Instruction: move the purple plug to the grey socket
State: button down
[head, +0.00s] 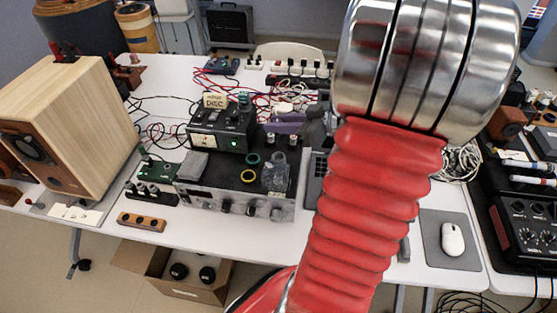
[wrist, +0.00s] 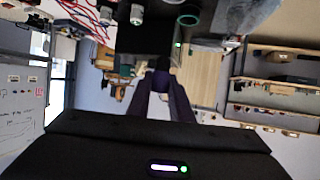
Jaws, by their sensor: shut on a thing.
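My gripper (head: 280,124) hangs above the silver-fronted unit with its dark purple fingers pointing left. In the wrist view its fingers (wrist: 161,78) converge and are shut on a small dark purple piece (wrist: 161,83), which I take as the purple plug. The plug is hard to tell from the fingers, and in the head view I cannot separate it from them. A grey ring (head: 279,157), likely the grey socket, lies on the unit's top, below the fingers and apart from them. I cannot make it out in the wrist view.
A yellow ring (head: 252,159) and a green ring (head: 248,176) lie left of the grey ring. A crumpled clear bag (head: 275,178) is just in front. A black device (head: 222,128) stands behind left, a wooden speaker (head: 82,125) far left. Red cables (head: 270,98) tangle behind.

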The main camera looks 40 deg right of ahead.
jog(key=shift+f, duration=2.9)
jog(key=shift+f, duration=2.1)
jog(key=c, duration=1.9)
grip_release()
jog(key=shift+o, duration=0.2)
